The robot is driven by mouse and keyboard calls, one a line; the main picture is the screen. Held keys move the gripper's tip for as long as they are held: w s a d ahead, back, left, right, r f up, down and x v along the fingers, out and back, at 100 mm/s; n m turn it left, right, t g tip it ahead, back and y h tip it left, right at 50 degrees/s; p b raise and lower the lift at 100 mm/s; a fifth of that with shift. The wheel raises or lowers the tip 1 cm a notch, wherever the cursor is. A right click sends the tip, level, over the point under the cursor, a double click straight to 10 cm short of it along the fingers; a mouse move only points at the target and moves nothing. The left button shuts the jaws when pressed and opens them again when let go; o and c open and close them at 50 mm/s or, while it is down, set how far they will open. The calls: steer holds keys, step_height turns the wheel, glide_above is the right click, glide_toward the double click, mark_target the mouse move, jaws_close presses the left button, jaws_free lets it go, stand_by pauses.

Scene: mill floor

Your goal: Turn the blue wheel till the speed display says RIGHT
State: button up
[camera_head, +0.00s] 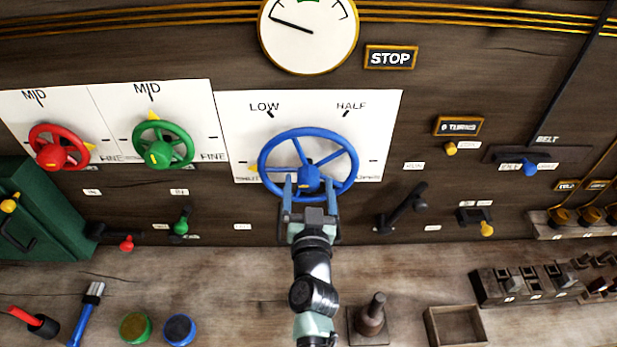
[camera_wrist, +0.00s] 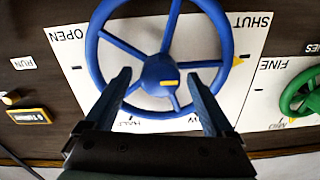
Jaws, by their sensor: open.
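The blue wheel (camera_head: 351,163) is mounted on a white panel on the wall, with LOW and HALF marked above it. A yellow pointer (camera_head: 252,167) shows at its left rim, and in the wrist view it lies near SHUT. A small framed sign (camera_head: 390,58) at the upper right of the wheel reads STOP. My gripper (camera_head: 308,187) is open in front of the wheel. In the wrist view its fingers stand either side of the wheel's hub (camera_wrist: 158,72); contact cannot be told.
A round gauge (camera_head: 307,35) above has its needle toward the left. Red (camera_head: 58,148) and green (camera_head: 162,146) wheels stand to the left. A black lever (camera_head: 402,208) is close on the right.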

steer(key=shift+w, duration=1.35)
steer(key=c, duration=1.4)
steer(key=shift+o, duration=0.2)
steer(key=shift+a+m, duration=0.1)
steer(key=shift+m, duration=0.2)
steer(key=m+b, duration=0.1)
steer(key=m, duration=0.4)
steer(key=shift+m, duration=0.3)
steer(key=m, duration=0.5)
steer(key=shift+m, duration=0.3)
